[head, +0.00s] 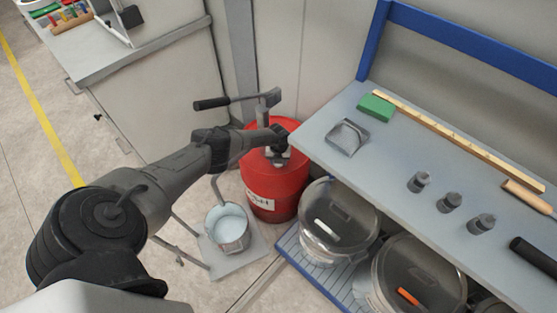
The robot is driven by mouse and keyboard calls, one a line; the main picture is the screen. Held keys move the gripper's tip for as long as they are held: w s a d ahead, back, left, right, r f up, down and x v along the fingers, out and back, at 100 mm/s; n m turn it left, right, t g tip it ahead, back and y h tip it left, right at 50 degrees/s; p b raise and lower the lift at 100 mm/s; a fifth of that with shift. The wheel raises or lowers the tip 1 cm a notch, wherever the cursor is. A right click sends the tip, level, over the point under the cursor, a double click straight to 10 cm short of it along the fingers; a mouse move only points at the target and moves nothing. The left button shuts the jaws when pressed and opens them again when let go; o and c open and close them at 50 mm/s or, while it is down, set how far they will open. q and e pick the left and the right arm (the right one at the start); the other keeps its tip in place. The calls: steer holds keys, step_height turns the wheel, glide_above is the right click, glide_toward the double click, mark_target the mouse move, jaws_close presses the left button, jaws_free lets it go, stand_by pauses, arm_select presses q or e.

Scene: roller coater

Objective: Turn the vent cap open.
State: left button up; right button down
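A red drum (274,190) with a white label stands on the floor, left of the workbench. A hand pump with a long grey lever and black grip (212,103) rises from its top. My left arm comes in from the left, and my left gripper (279,150) is over the drum's lid, close to the pump's base. The fingers are too small and dark to tell whether they are open or shut. I cannot make out the vent cap; the gripper and wrist cover part of the lid. My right gripper is out of view.
A bucket (228,228) of pale liquid stands left of the drum. The workbench (385,160) edge is close to the drum's right; a green block (376,107) and several small grey cylinders are on it. Lidded pots (340,218) stand below. A grey cabinet (165,95) stands behind left.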

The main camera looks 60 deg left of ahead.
arm_select(q)
steer(key=o, duration=0.9)
step_height(320, 180, up, 7)
steer(key=p, duration=0.4)
steer(key=shift+f, duration=0.15)
steer(key=shift+r, duration=0.45)
